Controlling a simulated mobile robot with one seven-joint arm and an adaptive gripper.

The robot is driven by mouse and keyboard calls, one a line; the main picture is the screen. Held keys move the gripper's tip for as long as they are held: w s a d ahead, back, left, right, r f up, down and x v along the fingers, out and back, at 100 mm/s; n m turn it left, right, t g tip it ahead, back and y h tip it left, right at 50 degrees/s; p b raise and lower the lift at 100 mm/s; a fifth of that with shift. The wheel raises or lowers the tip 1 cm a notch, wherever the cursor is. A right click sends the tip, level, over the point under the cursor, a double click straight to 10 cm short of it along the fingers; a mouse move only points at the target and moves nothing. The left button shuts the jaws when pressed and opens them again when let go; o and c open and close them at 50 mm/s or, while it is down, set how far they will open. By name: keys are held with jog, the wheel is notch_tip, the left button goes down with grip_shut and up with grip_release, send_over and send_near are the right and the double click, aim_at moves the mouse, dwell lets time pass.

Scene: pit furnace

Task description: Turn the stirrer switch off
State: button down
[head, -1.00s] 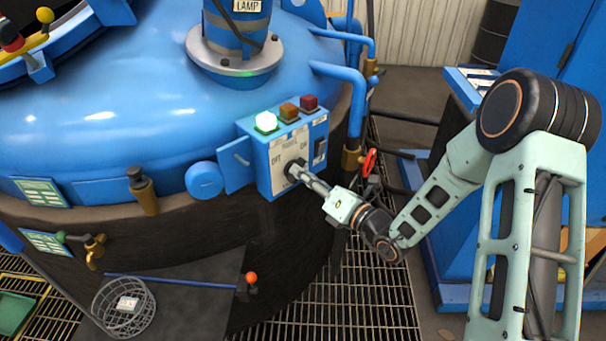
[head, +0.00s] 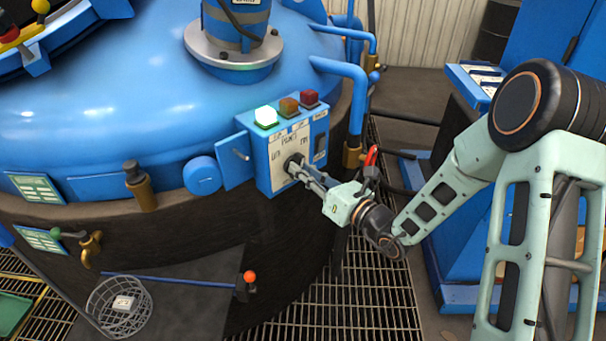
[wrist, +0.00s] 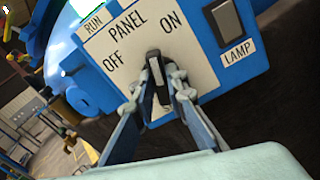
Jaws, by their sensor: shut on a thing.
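The stirrer switch is a dark rotary knob (wrist: 156,72) on the pale face of the blue panel box (head: 262,172). The words OFF and ON stand on either side above it. My gripper (wrist: 160,88) is shut on the knob, one finger on each side. In the wrist view the knob points roughly between OFF and ON. In the head view my gripper (head: 300,172) reaches the panel from the lower right, and its fingers partly hide the knob.
A lit green lamp (head: 265,117), an amber lamp (head: 289,108) and a red lamp (head: 309,98) sit on the box. A dark lamp rocker switch (wrist: 225,20) is right of the knob. A red valve handle (head: 371,156) and blue pipe (head: 354,95) are close to my wrist.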

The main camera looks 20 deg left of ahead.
jog(key=shift+s+a+f+n+b, duration=0.1)
jog(key=shift+n+b, duration=3)
jog(key=shift+s+f+n+b, duration=0.1)
jog(key=shift+n+b, duration=2.95)
jog(key=shift+n, duration=0.05)
jog(key=shift+r, duration=0.1)
jog(key=c, duration=1.9)
grip_release()
jog(key=shift+c, duration=0.2)
